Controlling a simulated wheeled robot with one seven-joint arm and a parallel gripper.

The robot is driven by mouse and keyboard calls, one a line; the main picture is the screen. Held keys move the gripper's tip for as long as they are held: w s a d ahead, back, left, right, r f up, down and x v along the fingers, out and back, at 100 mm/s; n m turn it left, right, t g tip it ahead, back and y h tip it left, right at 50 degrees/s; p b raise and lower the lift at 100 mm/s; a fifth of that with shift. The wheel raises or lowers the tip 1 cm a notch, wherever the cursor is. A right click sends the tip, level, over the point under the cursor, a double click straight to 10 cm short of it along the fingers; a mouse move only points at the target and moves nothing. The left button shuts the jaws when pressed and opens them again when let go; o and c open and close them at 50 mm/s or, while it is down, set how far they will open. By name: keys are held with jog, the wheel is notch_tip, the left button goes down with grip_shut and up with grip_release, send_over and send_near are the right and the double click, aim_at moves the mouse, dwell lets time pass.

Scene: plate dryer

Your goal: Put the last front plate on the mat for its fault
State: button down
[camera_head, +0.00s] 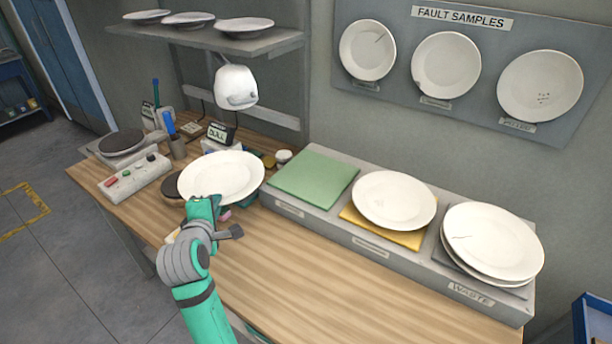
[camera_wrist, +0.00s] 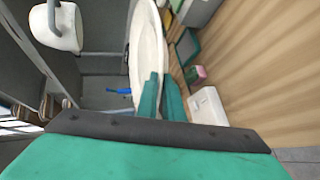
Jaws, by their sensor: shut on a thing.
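My gripper (camera_head: 207,203) is shut on the rim of a white plate (camera_head: 228,176), held tilted above the left part of the bench. In the wrist view the plate (camera_wrist: 146,45) stands edge-on between the fingers (camera_wrist: 162,95). No fault is clear on its visible face. The green mat (camera_head: 313,178) is bare. The yellow mat (camera_head: 415,240) bears one white plate (camera_head: 393,200). The grey mat (camera_head: 440,255) behind the WASTE label bears stacked plates (camera_head: 492,240); the top one shows a dark crack line.
The FAULT SAMPLES board (camera_head: 400,85) carries three plates: one cracked, one apparently chipped, one spotted. A shelf (camera_head: 210,42) with three plates and a white lamp-like head (camera_head: 236,88) overhang the bench. A button box (camera_head: 135,178) stands left. The bench front (camera_head: 330,285) is clear.

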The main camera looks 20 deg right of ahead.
jog(key=s+d+r+m+g+h, duration=0.1)
jog(key=s+d+r+m+h, duration=0.15)
jog(key=d, duration=0.55)
jog(key=s+d+r+m+g+h, duration=0.1)
jog(key=s+d+r+m+h, duration=0.15)
jog(key=d, duration=0.55)
jog(key=s+d+r+m+g+h, duration=0.1)
jog(key=s+d+r+g, duration=0.15)
jog(key=d, duration=0.55)
send_over(300, 195)
jog(key=s, duration=0.1)
jog(key=shift+t, duration=0.45)
notch_tip(300, 195, down, 10)
jog(key=shift+r, duration=0.15)
jog(key=shift+w+f, duration=0.4)
jog(key=shift+f, duration=1.65)
jog(key=c, duration=2.2)
grip_release()
jog(key=shift+f, duration=0.2)
